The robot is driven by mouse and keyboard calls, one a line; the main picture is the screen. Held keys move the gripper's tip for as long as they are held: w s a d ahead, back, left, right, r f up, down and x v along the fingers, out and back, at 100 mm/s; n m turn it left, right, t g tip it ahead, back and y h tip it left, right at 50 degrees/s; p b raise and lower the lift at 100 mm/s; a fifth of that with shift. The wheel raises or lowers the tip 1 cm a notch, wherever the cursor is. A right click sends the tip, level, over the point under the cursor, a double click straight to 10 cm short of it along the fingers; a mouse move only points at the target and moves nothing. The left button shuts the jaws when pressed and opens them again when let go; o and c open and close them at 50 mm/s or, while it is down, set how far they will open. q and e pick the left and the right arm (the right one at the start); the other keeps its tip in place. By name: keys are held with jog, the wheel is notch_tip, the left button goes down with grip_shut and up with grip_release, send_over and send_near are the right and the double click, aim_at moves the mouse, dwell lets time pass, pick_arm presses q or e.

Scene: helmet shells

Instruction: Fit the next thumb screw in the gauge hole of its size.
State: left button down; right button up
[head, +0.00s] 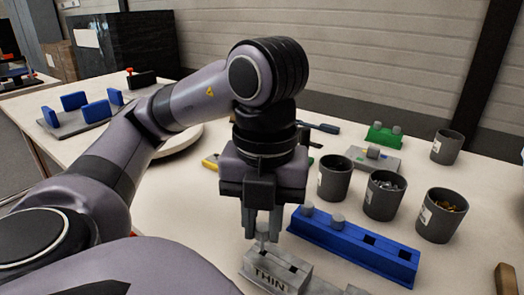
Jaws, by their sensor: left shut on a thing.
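My left gripper (262,232) points down at the front middle and is shut on a small grey thumb screw (262,239). The screw is upright, over or at the grey gauge block (270,279) marked THIN; I cannot tell how far it is in a hole. A dark opening shows on the gauge's top to the right of the screw. A second grey block (322,287) beside it is cut off by the lower edge. My right gripper is not in view.
A blue block (345,245) with two grey knobs and two dark square openings lies just right of my gripper. Grey cups (334,178), (385,195), (441,214) stand behind it. A green block (384,135) and grey block (372,160) are farther back.

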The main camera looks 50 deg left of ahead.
pick_arm(q)
jog(key=shift+f+b, duration=0.35)
jog(key=shift+f, duration=0.2)
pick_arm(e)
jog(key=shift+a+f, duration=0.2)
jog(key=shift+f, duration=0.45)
pick_arm(q)
jog(key=shift+r, duration=0.15)
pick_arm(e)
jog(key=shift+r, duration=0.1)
pick_arm(q)
jog(key=shift+w+r+p, duration=0.1)
jog(key=shift+r+p, duration=0.7)
jog(key=shift+p, duration=0.15)
jog(key=shift+r+p, duration=0.6)
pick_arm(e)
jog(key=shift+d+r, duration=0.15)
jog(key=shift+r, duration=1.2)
pick_arm(q)
jog(key=shift+f, duration=0.1)
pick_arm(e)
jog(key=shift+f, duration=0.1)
pick_arm(q)
jog(key=shift+f+b, duration=0.45)
jog(key=shift+b, duration=0.05)
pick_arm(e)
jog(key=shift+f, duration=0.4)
